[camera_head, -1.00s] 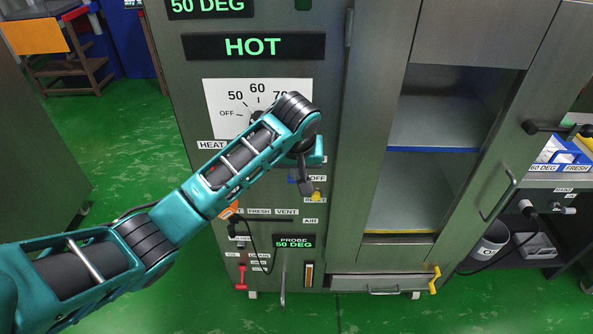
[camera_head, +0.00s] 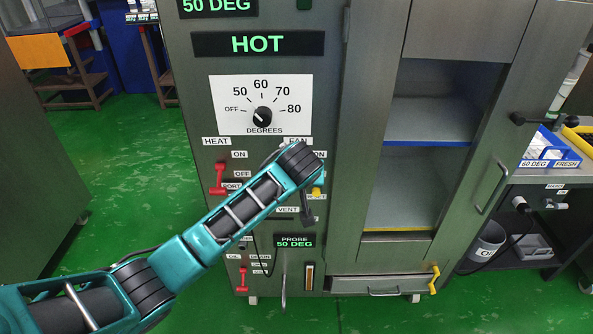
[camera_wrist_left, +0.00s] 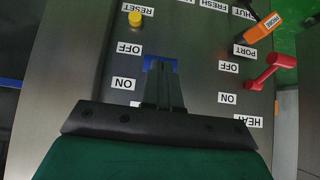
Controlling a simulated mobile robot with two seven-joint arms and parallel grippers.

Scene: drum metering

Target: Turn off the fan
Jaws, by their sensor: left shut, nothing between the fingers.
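The fan switch is a blue handle (camera_wrist_left: 149,64) in the left wrist view, beside the fan's OFF label (camera_wrist_left: 129,48), with its ON label (camera_wrist_left: 124,84) nearer the wrist. My left gripper (camera_wrist_left: 163,78) is shut and empty, with its fingertips right over the blue handle, partly covering it. I cannot tell whether they touch. In the head view the left gripper (camera_head: 307,210) points down in front of the panel, below the FAN label (camera_head: 297,141). My arm hides most of the fan switch there. My right gripper is not in view.
The red heat lever (camera_head: 218,178) is left of the fan switch. The yellow reset button (camera_wrist_left: 135,19) sits near the blue handle. A temperature dial (camera_head: 262,117) is above. An orange probe plug (camera_wrist_left: 264,27) is near the port. The cabinet with shelves (camera_head: 425,190) stands to the right.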

